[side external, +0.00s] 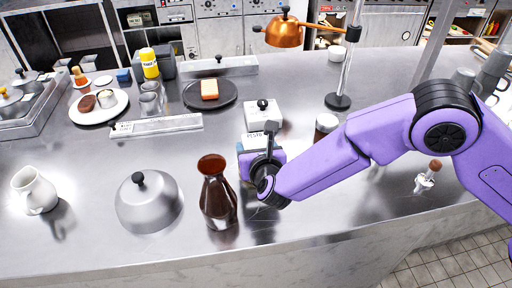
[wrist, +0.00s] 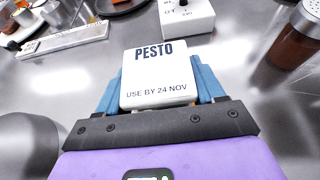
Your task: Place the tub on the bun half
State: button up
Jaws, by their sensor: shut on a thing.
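The tub (wrist: 158,72) is a white square container with "PESTO" and "USE BY 24 NOV" on top. In the wrist view my gripper (wrist: 158,88) is shut on it, a blue finger on either side. In the side external view the tub (side external: 254,136) is mostly hidden behind my gripper (side external: 258,152), near the counter's middle; I cannot tell whether it touches the counter. A pale, round piece (side external: 107,98) that looks like the bun half lies on the white plate (side external: 100,113) at the left, beside a dark brown piece (side external: 86,103). My gripper is well right of that plate.
A brown bottle (side external: 217,195) and a domed lid (side external: 149,205) stand left of my gripper. A white box with a knob (side external: 263,115) is just behind the tub. A long metal rail (side external: 157,126), metal cups (side external: 150,100) and a dark plate (side external: 225,100) lie towards the bun half.

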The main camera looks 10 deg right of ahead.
jog(key=o, duration=1.2)
jog(key=shift+f, duration=0.1)
jog(key=shift+c, duration=0.2)
jog(key=shift+s+r, duration=0.1)
jog(key=shift+r, duration=0.1)
jog(key=v, duration=1.2)
jog(key=shift+f, duration=0.1)
